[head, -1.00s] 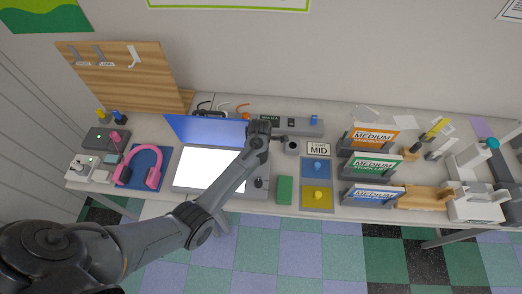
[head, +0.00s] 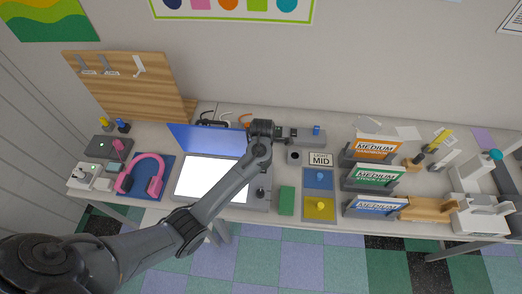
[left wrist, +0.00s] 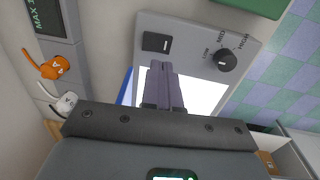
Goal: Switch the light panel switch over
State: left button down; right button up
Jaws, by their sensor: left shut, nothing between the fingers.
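The light panel (head: 212,178) lies flat at the left middle of the table, its white face lit. The dial also shows in the head view (head: 261,192). My left gripper (left wrist: 163,68) is shut and empty, its tips just below the switch in that picture; I cannot tell whether they touch. In the head view my left arm hides the switch and the fingertips. My right gripper is not in view.
A blue upright panel (head: 205,138) stands behind the light panel. Pink headphones (head: 155,178) are to its left. A green block (head: 286,200), blue and yellow button pads (head: 319,208) and a MID sign (head: 320,159) are to its right. A grey power strip (head: 310,137) is behind.

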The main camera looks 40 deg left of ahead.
pick_arm(q)
notch_tip(320, 180, up, 7)
jog(key=shift+s+d+b, duration=0.25)
jog(key=shift+s+b, duration=0.05)
jog(key=shift+s, duration=0.05)
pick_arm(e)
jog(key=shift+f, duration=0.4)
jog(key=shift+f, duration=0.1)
